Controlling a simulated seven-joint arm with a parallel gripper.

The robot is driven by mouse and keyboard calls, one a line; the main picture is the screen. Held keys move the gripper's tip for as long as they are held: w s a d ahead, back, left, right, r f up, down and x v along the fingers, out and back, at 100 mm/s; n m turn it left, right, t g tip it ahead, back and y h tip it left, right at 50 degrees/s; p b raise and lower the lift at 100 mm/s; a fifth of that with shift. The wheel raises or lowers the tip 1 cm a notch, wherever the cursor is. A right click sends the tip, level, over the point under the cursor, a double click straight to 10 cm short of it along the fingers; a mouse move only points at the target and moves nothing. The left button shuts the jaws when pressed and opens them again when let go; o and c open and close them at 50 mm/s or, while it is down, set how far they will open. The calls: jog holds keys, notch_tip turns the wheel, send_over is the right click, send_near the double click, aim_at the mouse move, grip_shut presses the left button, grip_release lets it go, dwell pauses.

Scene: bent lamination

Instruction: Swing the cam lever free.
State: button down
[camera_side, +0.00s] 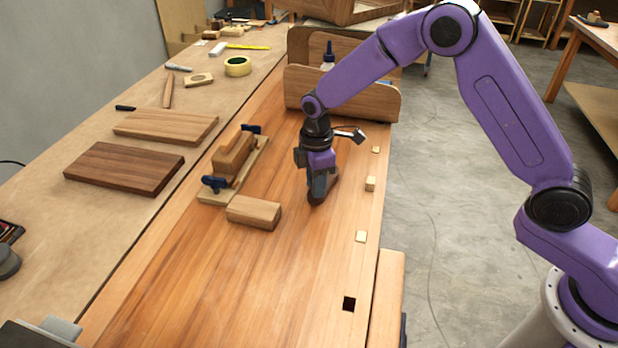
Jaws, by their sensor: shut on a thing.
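A wooden form block (232,155) sits on a pale base board (212,198) on the bench. A dark blue lever-like part (215,184) is at its near end and another (251,129) at its far end; which of them is the cam lever I cannot tell. My gripper (318,196) points down to the right of the form, apart from both blue parts. It is low over the bench top, shut on a small brown wooden piece (331,188) that its fingers mostly hide.
A loose wood block (254,212) lies in front of the form. Two boards (124,168) (166,125) lie on the left table. Curved wooden panels (342,99) stand behind my gripper with a glue bottle (328,57). Small pegs line the bench's right edge. The near bench is clear.

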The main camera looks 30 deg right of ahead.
jog(key=shift+s+d+n, duration=0.5)
jog(key=shift+s+n, duration=0.1)
jog(key=shift+n, duration=0.5)
jog(key=c, duration=0.9)
grip_release()
notch_tip(320, 180, up, 18)
jog(key=shift+f, duration=0.25)
jog(key=shift+s, duration=0.1)
